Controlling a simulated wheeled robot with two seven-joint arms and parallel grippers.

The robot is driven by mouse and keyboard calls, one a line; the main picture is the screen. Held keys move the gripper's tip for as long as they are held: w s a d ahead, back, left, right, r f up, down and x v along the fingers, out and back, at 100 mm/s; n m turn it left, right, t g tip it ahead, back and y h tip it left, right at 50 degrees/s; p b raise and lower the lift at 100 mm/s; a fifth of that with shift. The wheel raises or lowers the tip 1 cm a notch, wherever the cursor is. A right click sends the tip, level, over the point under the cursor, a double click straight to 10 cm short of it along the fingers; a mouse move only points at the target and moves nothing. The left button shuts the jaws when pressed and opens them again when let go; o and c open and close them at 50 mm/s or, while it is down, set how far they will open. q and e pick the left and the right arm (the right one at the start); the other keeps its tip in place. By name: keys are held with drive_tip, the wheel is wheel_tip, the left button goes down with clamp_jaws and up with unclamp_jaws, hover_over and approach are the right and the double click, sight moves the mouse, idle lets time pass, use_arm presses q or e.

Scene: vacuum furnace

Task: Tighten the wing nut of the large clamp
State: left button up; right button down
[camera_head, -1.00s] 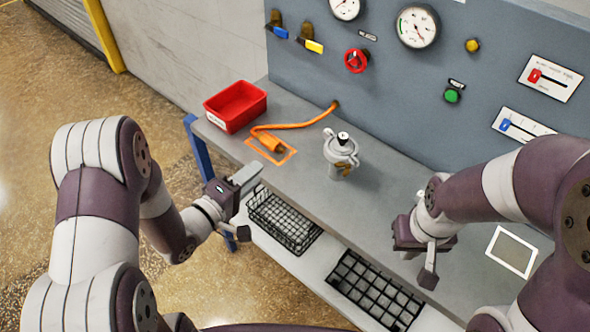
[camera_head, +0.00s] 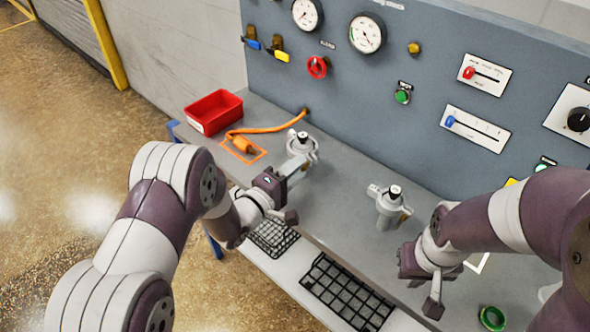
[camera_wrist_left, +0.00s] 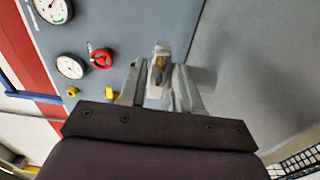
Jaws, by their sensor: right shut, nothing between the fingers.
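A grey metal clamp fitting (camera_head: 303,146) with a dark top stands upright at the back left of the bench. A second similar fitting (camera_head: 390,207) with a brass-coloured part stands further right. I cannot tell from size alone which is the large clamp. My left gripper (camera_head: 297,166) is at the front of the left fitting. In the left wrist view its fingers are apart, with a grey and brass-coloured part (camera_wrist_left: 160,66), apparently the wing nut, ahead between them; contact cannot be judged. My right gripper (camera_head: 433,306) is shut and empty, in front of the right fitting.
A red bin (camera_head: 213,112) and an orange hose (camera_head: 265,128) lie at the bench's left. Black wire baskets (camera_head: 345,292) sit on the lower shelf. A gauge panel (camera_head: 360,95) rises behind the bench. A green tape roll (camera_head: 492,318) is at the lower right.

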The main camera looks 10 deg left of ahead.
use_arm(q)
drive_tip(key=shift+a, duration=0.1)
clamp_jaws()
use_arm(e)
drive_tip(key=shift+a, duration=0.1)
use_arm(q)
drive_tip(key=f+m+b, duration=0.1)
drive_tip(key=m+b, duration=0.1)
drive_tip(key=b, duration=0.1)
drive_tip(key=shift+t+h, duration=0.3)
use_arm(e)
wheel_tip(320, 180, down, 3)
drive_tip(key=shift+r, duration=0.1)
use_arm(q)
drive_tip(key=shift+r+m, duration=0.2)
drive_tip(key=shift+m, duration=0.1)
drive_tip(key=shift+r, duration=0.15)
unclamp_jaws()
use_arm(e)
drive_tip(key=shift+f, duration=0.2)
use_arm(q)
drive_tip(key=v, duration=1.2)
drive_tip(key=shift+s+a, duration=0.2)
drive_tip(key=shift+s, duration=0.05)
